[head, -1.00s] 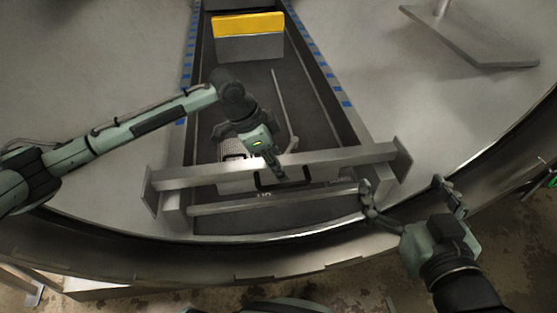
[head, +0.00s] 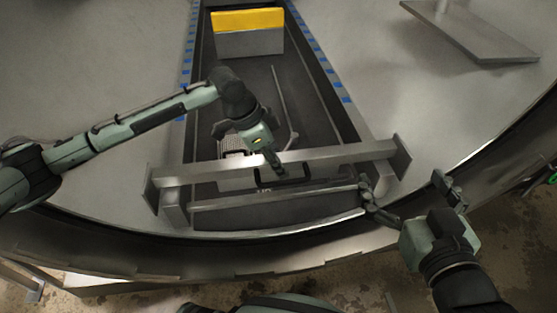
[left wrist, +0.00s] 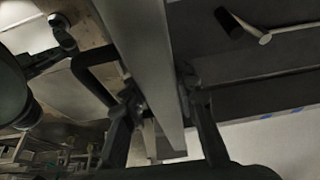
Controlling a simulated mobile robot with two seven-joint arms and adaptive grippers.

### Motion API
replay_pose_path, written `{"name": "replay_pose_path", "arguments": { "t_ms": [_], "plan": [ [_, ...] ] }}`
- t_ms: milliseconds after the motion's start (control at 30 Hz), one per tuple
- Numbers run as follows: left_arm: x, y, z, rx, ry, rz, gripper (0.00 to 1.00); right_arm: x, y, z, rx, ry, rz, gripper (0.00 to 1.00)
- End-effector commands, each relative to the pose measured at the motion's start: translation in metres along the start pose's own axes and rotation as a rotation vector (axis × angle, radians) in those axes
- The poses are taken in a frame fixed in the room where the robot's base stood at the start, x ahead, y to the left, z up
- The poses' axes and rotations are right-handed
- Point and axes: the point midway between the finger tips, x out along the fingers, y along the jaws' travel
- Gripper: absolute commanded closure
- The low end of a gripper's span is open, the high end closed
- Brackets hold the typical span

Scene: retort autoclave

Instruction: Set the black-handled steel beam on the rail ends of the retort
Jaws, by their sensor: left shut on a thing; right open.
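The steel beam (head: 215,171) has a flat plate at each end and spans the two rail ends of the retort, the left one (head: 173,208) and the right one (head: 385,186). Whether it bears on them or hangs just above, I cannot tell. Its black handle (head: 293,181) is on the near side. My left gripper (head: 276,170) is shut on the beam near its middle. In the left wrist view the fingers (left wrist: 163,105) straddle the beam (left wrist: 147,62), with the handle (left wrist: 82,65) at the left. My right gripper (head: 402,186) is open and empty near the beam's right end.
A yellow-topped grey block (head: 248,38) stands far back in the channel. A thin rod (head: 280,95) lies in the channel behind the beam. The retort's curved rim (head: 290,258) runs along the front. A grey plate on a post (head: 470,38) is at the upper right.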

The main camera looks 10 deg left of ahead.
Motion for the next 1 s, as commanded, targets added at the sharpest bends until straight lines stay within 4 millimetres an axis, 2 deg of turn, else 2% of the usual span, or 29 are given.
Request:
{"name": "replay_pose_path", "arguments": {
  "t_ms": [900,933,1000],
  "plan": [
    [0.0051,-0.0010,0.0003,0.001,0.006,-0.003,1.00,-0.0005,0.0001,-0.0015,0.000,0.000,0.000,0.00],
    [0.0051,-0.0011,0.0003,0.001,0.006,-0.003,0.70,-0.0005,0.0001,-0.0015,0.000,0.000,0.000,0.00],
    [0.0052,-0.0010,0.0004,0.001,0.006,-0.003,0.61,-0.0005,0.0000,-0.0014,0.000,0.000,0.000,0.00]
  ]
}}
